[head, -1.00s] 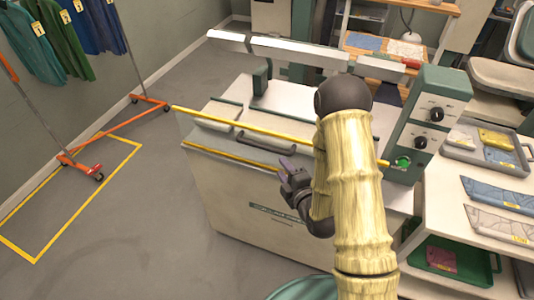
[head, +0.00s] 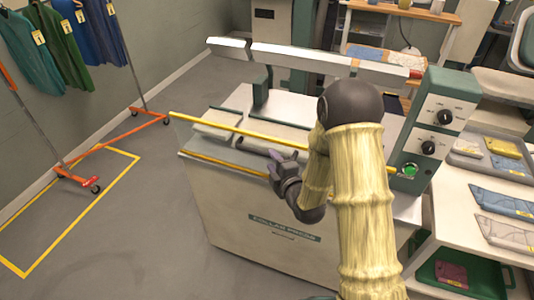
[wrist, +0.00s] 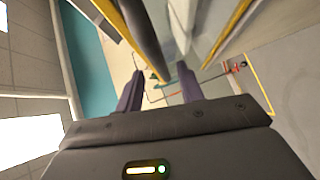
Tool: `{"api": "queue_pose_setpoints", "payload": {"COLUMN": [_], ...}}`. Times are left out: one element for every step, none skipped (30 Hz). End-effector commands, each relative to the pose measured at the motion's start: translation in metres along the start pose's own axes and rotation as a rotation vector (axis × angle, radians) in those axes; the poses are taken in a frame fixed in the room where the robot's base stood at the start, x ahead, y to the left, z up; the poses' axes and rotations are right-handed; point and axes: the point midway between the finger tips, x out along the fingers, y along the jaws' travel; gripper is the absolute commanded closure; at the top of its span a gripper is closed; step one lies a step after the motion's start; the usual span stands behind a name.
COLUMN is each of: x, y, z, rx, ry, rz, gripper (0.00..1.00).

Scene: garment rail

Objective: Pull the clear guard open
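The clear guard (head: 225,142) is a see-through panel at the front of the press, with a yellow bar along its upper edge and another lower down. It appears closed, low across the front. A dark handle (head: 252,147) is on it, its right part hidden by my gripper. My gripper (head: 277,156) is at the right part of this handle. In the wrist view my gripper (wrist: 160,73) has its two purple-grey fingers apart. A dark bar (wrist: 146,38), likely the handle, runs between and beyond them; contact cannot be told.
The press's control box (head: 436,120) with knobs and a green button stands right of my arm. Shelves with trays of folded garments (head: 500,160) are at the far right. A garment rail (head: 110,150) stands left, with open floor before it.

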Motion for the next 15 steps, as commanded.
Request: {"api": "queue_pose_setpoints", "payload": {"x": [0.008,0.012,0.018,0.023,0.027,0.033,0.036,0.04,0.043,0.046,0.048,0.05,0.05,0.051,0.051], "y": [0.003,0.003,0.002,0.003,0.003,0.002,0.002,0.002,0.002,0.001,0.001,0.001,0.0,0.0,0.0], "z": [0.0,0.0,0.0,0.0,0.0,0.0,0.0,0.0,0.0,0.0,0.0,0.0,0.0,0.0,0.0], "rx": [0.0,0.0,0.0,0.0,0.0,0.0,0.0,0.0,0.0,0.0,0.0,0.0,0.0,0.0,0.0], "ry": [0.0,0.0,0.0,0.0,0.0,0.001,0.001,0.001,0.001,0.001,0.0,0.0,0.0,0.0,0.0], "rz": [0.002,0.001,0.0,0.002,0.001,0.001,0.001,0.002,0.001,0.0,0.0,0.0,0.0,0.0,0.0], "gripper": [0.62,0.62,0.62,0.62,0.62,0.62,0.62,0.62,0.62,0.62,0.62,0.62,0.62,0.62,0.62]}}
